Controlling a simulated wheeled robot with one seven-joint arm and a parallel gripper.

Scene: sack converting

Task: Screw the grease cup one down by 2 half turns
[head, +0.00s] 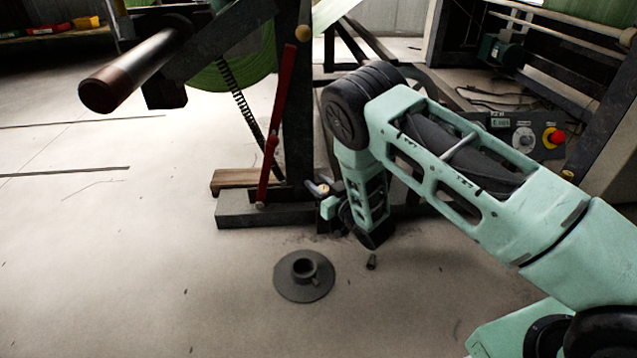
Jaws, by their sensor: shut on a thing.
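My gripper (323,200) is at the low dark frame of the machine, beside the foot of the dark upright, with my green wrist just to its right. It is shut on a small brass-coloured piece (322,188), which appears to be the grease cup. Only a little of this piece shows between the dark fingers. The thread and how far it is screwed down are too small to see.
A red lever (276,125) slants up just left of my gripper. A dark round base with a socket (303,276) stands on the floor in front. A control panel (525,138) is at right. Floor at left is clear.

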